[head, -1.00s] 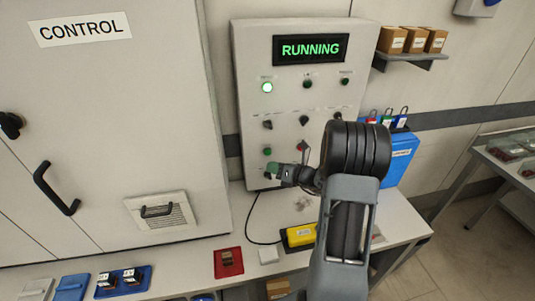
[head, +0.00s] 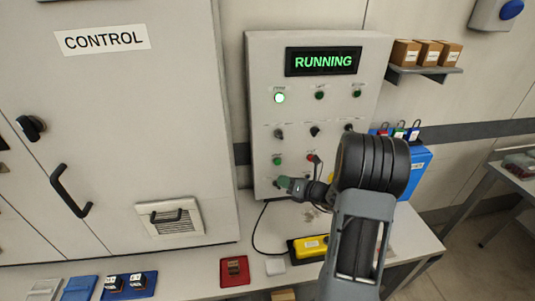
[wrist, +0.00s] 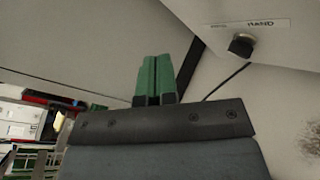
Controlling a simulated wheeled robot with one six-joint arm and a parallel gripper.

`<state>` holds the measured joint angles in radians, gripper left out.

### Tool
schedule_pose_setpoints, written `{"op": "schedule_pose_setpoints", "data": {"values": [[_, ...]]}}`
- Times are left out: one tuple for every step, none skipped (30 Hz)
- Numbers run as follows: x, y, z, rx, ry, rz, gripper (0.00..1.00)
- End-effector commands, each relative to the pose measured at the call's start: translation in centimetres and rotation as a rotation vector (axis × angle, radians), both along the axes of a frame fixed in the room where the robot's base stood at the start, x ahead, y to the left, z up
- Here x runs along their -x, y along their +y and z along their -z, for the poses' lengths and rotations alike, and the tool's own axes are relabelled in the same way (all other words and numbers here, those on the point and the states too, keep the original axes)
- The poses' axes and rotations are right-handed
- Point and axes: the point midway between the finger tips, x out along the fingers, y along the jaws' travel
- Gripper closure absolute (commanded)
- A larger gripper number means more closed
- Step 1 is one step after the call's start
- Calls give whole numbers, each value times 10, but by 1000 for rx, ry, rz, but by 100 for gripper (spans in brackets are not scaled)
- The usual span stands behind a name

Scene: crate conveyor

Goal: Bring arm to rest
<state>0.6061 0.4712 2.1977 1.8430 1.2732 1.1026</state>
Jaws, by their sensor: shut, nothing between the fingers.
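My gripper (head: 284,182) is in front of the lower left part of the control panel (head: 262,130), its green fingertips pointing left. In the wrist view the two green fingers (wrist: 154,78) are pressed together with nothing between them. A dark knob (wrist: 241,44) on a pale labelled surface shows beyond them. My arm reaches up from the bottom of the head view and hides the panel's lower right part. The panel's display (head: 323,61) reads RUNNING in green, and a white-green lamp (head: 279,98) below it is lit.
A grey CONTROL cabinet (head: 120,110) fills the left. A white bench (head: 215,262) below holds a red tray (head: 234,271), a yellow device (head: 311,246) and blue trays (head: 80,288). A blue padlock box (head: 414,172) and a shelf of cartons (head: 425,71) are at right.

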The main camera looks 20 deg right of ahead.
Motion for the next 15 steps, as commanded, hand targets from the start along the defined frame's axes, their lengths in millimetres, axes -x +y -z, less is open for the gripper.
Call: {"op": "schedule_pose_setpoints", "data": {"values": [[0, 0, 0, 0, 0, 0, 100], [0, 0, 0, 0, 0, 0, 100], [0, 0, 0, 1, -1, 0, 100], [0, 0, 0, 3, -2, -1, 100], [0, 0, 0, 10, -7, -2, 100], [0, 0, 0, 27, -15, -3, 100], [0, 0, 1, 49, -25, -6, 100], [1, 1, 3, 81, -34, -19, 100], [5, 5, 9, 148, -43, -62, 100], [11, 10, 16, 205, -48, -107, 100], [18, 15, 23, 263, -52, -161, 100], [29, 23, 31, 348, -63, -244, 100], [38, 28, 34, 419, -79, -312, 100], [48, 35, 36, 494, -102, -390, 100], [61, 44, 37, 598, -141, -504, 100]]}}
